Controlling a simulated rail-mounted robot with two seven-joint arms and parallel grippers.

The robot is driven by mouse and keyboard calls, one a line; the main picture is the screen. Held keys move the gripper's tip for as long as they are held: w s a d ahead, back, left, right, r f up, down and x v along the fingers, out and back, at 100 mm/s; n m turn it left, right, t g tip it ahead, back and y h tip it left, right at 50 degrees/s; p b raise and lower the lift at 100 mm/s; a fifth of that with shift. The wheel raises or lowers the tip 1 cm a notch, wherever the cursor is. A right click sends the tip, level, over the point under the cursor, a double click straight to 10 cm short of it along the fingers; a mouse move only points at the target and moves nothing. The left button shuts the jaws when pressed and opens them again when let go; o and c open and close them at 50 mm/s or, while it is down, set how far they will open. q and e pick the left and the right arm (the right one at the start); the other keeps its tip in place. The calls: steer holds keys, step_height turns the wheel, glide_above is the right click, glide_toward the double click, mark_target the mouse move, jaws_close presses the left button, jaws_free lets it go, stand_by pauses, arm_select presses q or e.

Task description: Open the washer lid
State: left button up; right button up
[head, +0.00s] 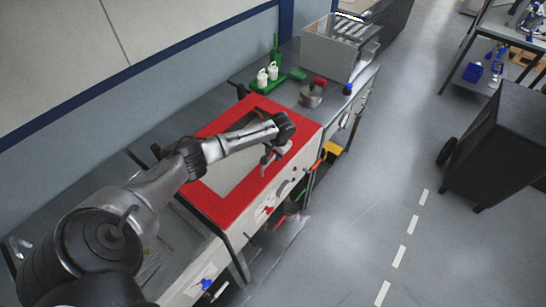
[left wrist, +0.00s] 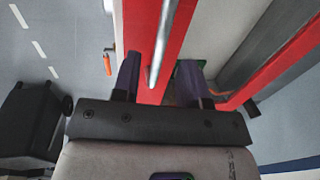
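The washer (head: 306,165) has a red-framed lid (head: 215,205) with a grey panel in its middle. The lid looks flat and shut on the washer's top. My left arm reaches over the lid, and my left gripper (head: 267,161) points down near the lid's front edge. In the left wrist view, my left gripper (left wrist: 160,62) has its two dark fingers wide apart. A metal handle bar (left wrist: 160,40) on the red lid (left wrist: 139,45) runs between the fingers, with gaps at both sides. My right gripper is in neither view.
A wall stands behind. The floor between is free.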

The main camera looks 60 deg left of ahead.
mark_target(272, 158)
arm_select(q)
steer(key=shift+s+a+f, duration=0.1)
steer(key=shift+a+f, duration=0.05)
steer(key=shift+f, duration=0.65)
steer(key=shift+a+f, duration=0.15)
steer(key=shift+f, duration=0.6)
jaws_close()
